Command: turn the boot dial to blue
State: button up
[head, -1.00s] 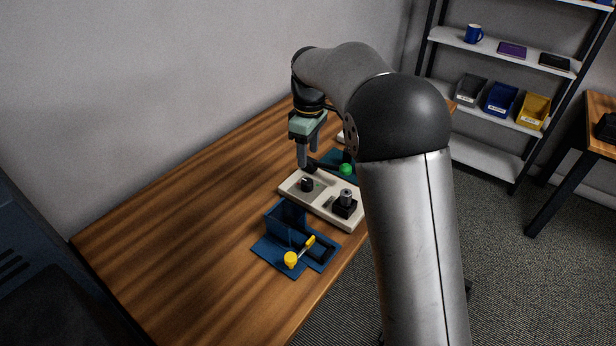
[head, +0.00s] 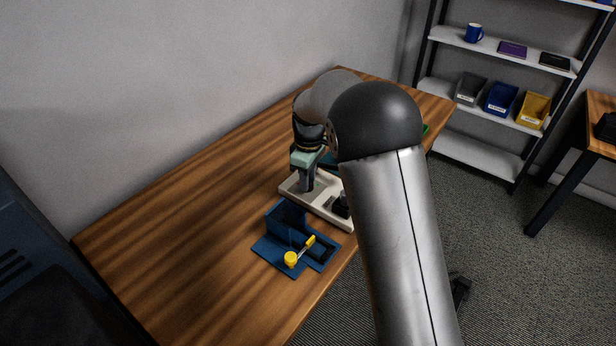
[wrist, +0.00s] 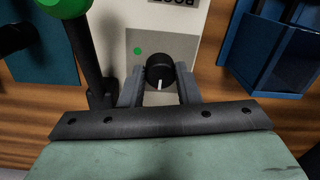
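The boot dial (wrist: 160,70) is a round black knob with a white pointer line on a grey plate of the cream panel (head: 325,207). In the wrist view its pointer faces the bottom of the picture, toward my gripper. A green dot (wrist: 138,50) is on the plate, up and left of the knob; no blue mark shows there. My gripper (wrist: 161,78) is over the panel with one finger on each side of the knob. The fingers look apart, with a small gap at the tips; contact is unclear. In the head view my gripper (head: 306,187) hides the dial.
A blue holder with a yellow-handled lever (head: 291,259) stands in front of the panel. A green ball on a dark lever (wrist: 66,5) is close to my left finger in the wrist view. The left part of the wooden table (head: 180,230) is clear.

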jog(key=shift+c, duration=0.5)
jog(key=m, duration=0.5)
jog(key=shift+m, duration=0.4)
jog(key=m, duration=0.5)
jog(key=shift+m+b, duration=0.35)
jog(key=shift+m, duration=0.05)
jog(key=o, duration=1)
jog(key=shift+s, duration=0.1)
jog(key=shift+c, duration=0.2)
jog(key=shift+r, duration=0.1)
